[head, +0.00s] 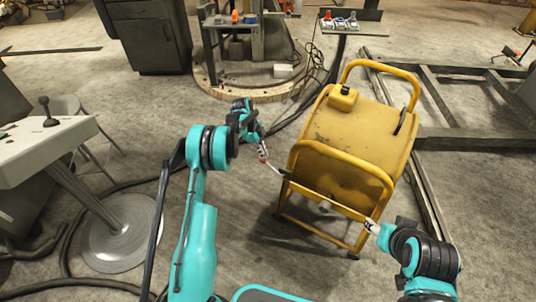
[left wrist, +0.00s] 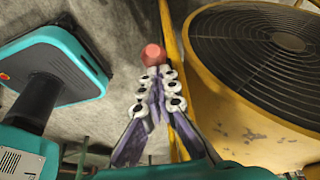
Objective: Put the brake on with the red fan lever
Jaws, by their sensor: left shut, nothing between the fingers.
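The yellow fan (head: 345,145) stands on the floor in its tubular frame, right of centre in the head view. In the left wrist view its round dark grille (left wrist: 270,45) fills the right side. The red knob of the fan lever (left wrist: 152,55) shows just past my left fingertips, beside a yellow frame tube; I cannot tell whether they touch. In the head view a thin pale rod (head: 275,169) runs from near my left gripper (head: 263,153) to the fan's left side. My left gripper is shut and empty. My right gripper (head: 371,227) is by the fan's lower front; its fingers are too small to read.
A grey console with a joystick (head: 47,115) stands at the left. A small table with tools (head: 340,25) and a dark cabinet (head: 148,35) are at the back. Metal rails (head: 440,100) lie right of the fan. Black cables cross the floor.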

